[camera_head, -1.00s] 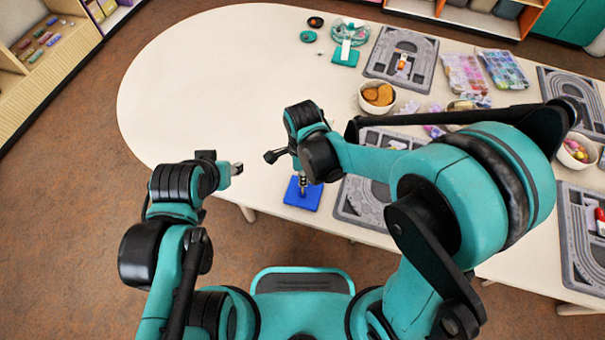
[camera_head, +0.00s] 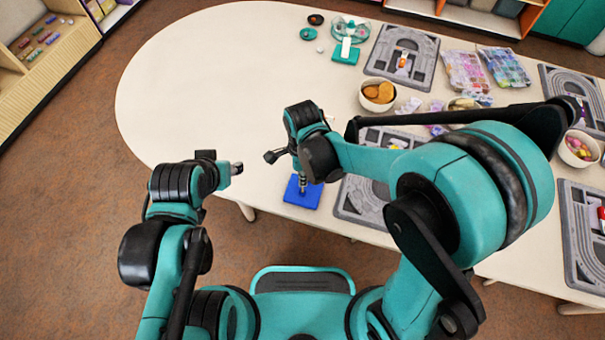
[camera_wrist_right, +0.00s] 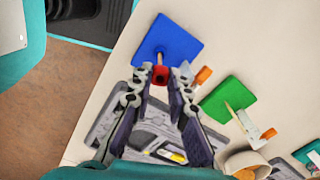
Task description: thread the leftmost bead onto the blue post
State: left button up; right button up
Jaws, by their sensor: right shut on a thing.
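The blue board (camera_head: 312,196) lies near the table's front edge; in the right wrist view it (camera_wrist_right: 178,44) carries a wooden post (camera_wrist_right: 160,58). A red bead (camera_wrist_right: 159,76) sits between my right fingertips (camera_wrist_right: 156,79), which are shut on it. The bead overlaps the post's lower part in this view; I cannot tell whether it is around the post or in front of it. In the head view my right gripper (camera_head: 302,181) points down over the blue board. My left gripper (camera_head: 236,168) is left of the board, and its opening is unclear.
A green board (camera_wrist_right: 224,98) with a post lies right of the blue one in the right wrist view. A grey track tray (camera_head: 352,208) is close to the right of the blue board. A bowl of orange pieces (camera_head: 378,95) stands further back. The table's left part is clear.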

jog(key=shift+f, duration=0.2)
jog(key=shift+f+b, duration=0.8)
jog(key=shift+b, duration=0.1)
jog(key=o, duration=0.7)
notch_tip(320, 180, up, 12)
dwell(0.8)
